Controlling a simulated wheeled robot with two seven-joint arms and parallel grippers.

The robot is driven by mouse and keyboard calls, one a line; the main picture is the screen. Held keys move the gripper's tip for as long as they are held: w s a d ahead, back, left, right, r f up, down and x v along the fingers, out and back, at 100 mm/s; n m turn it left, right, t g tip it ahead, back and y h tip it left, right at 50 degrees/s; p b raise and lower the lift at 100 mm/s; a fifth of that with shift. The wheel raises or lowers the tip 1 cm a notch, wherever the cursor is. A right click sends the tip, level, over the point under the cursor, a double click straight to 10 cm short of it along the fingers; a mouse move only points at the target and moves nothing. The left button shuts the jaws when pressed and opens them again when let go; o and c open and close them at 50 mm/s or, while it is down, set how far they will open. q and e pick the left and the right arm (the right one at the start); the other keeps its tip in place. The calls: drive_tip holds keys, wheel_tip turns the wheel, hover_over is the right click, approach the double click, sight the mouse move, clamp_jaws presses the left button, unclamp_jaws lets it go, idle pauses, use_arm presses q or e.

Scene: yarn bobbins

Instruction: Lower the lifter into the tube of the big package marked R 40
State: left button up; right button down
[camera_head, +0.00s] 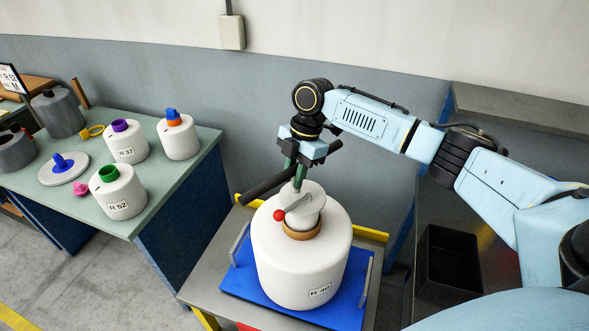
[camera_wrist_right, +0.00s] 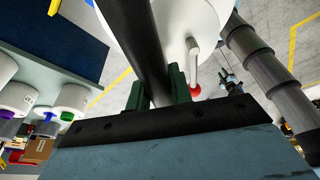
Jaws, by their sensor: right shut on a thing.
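The big white package marked R 40 (camera_head: 300,268) stands upright, with a brown tube rim (camera_head: 303,235) on top. The lifter has a pale round body (camera_head: 312,208), a grey lever with a red ball (camera_head: 279,215) and a black handle bar (camera_head: 262,188). Its body is over the tube, its lower end at the rim; how deep it sits is hidden. My right gripper (camera_head: 299,175) is above the package, its green fingers shut on the handle bar. In the right wrist view the bar (camera_wrist_right: 140,45) runs between the fingers, near the red ball (camera_wrist_right: 195,90). My left gripper is out of view.
The package stands on a blue board (camera_head: 240,283) with grey side handles, on a grey table with yellow corners. A green-topped table (camera_head: 150,205) at left holds several smaller bobbins, including R 37 (camera_head: 124,142) and R 52 (camera_head: 118,192). A black bin (camera_head: 448,262) is at right.

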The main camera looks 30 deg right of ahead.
sight(295, 196)
drive_tip(key=shift+f+b, duration=1.3)
drive_tip(key=shift+f, duration=2.4)
drive_tip(key=c, duration=1.2)
unclamp_jaws()
drive_tip(key=shift+o, duration=0.2)
drive_tip(key=shift+f, duration=0.1)
drive_tip(key=b+v, duration=0.2)
drive_tip(key=v, duration=1.1)
drive_tip(key=shift+r, duration=0.25)
